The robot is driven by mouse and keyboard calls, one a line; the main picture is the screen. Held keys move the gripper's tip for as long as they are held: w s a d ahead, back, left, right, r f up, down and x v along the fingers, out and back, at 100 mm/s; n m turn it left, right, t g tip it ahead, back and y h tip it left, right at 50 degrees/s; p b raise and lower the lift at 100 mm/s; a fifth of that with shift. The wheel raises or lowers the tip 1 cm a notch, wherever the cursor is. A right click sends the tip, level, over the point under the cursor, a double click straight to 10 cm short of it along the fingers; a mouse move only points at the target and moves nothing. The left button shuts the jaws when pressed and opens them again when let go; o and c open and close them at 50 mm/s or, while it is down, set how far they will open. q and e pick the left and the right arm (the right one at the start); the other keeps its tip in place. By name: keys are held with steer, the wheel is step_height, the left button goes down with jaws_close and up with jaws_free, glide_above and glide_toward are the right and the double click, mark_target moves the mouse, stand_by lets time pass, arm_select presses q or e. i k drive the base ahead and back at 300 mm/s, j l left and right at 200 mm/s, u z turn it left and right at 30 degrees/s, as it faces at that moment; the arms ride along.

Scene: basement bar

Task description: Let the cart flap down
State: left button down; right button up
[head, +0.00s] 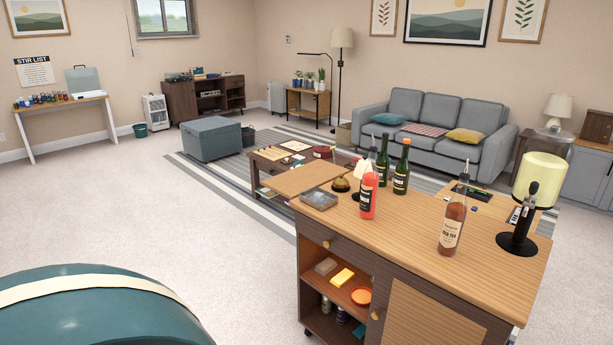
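The wooden bar cart (420,230) stands at the right front, with a striped wood top, open shelves and a door panel. A plain brown panel (308,178) lies about level with the top at its far left end; it looks like a raised flap. Another light wood panel (485,203) shows beyond the far right edge, with small dark items on it; I cannot tell whether it belongs to the cart. Any support under the panels is hidden. Neither of my grippers is in view.
A rounded teal thing (90,310) fills the lower left. The coffee table (270,170) is behind. Carpet at left is clear.

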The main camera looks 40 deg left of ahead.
mark_target(289, 184)
steer(key=u, duration=1.45)
steer(key=i+j+z, duration=0.1)
steer(key=z, duration=0.25)
steer(key=i+j+z, duration=0.1)
steer(key=z, duration=0.3)
steer(key=i+j+z, duration=0.1)
steer(key=z, duration=0.25)
steer(key=i+j+z, duration=0.1)
steer(key=j+z, duration=0.15)
steer(key=j, duration=0.3)
steer(key=i+j+z, duration=0.1)
steer(key=j+z, duration=0.2)
steer(key=j, duration=0.25)
steer(key=i+j+z, duration=0.15)
steer(key=j, duration=0.9)
steer(key=j+z, duration=0.1)
steer(key=j, duration=1)
